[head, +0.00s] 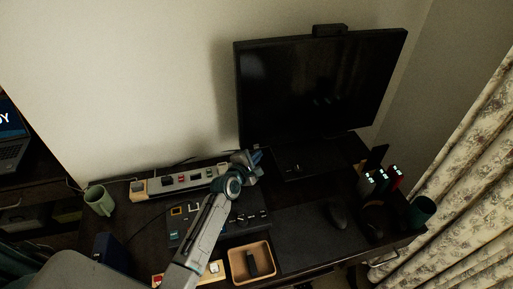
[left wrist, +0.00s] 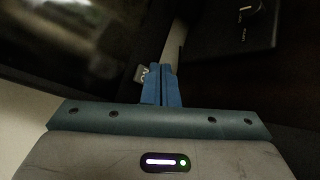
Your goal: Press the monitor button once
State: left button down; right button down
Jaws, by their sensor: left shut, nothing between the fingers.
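The monitor (head: 315,88) stands at the back of the dark desk with a black screen. My left gripper (head: 257,157) is just below the monitor's lower left corner. Its blue fingers (left wrist: 161,85) are shut with nothing between them. A small light tag-like patch (left wrist: 140,73) shows beside the fingertips. I cannot tell whether the fingers touch the monitor, and the button itself is not clear. My right gripper is not in view.
A power strip (head: 183,181), a green mug (head: 99,200) and a control panel (head: 185,222) are at the left. A wooden tray (head: 234,264) is at the front. A mouse (head: 338,215) and a dark cup (head: 422,211) are at the right. The desk mat (head: 295,240) has free room.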

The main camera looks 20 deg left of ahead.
pick_arm(q)
jog(key=shift+w, duration=0.1)
jog(key=shift+w+a, duration=0.25)
jog(key=shift+w, duration=0.05)
jog(key=shift+w+a, duration=0.25)
jog(key=shift+w, duration=0.05)
dwell(0.8)
jog(key=shift+d, duration=0.1)
jog(key=shift+s+d+p, duration=0.4)
jog(key=shift+s+p, duration=0.2)
jog(key=shift+s, duration=0.1)
jog(key=s+d+p, duration=0.1)
jog(key=s, duration=0.1)
jog(key=s+d+p, duration=0.1)
jog(key=s, duration=0.1)
jog(key=shift+d, duration=0.4)
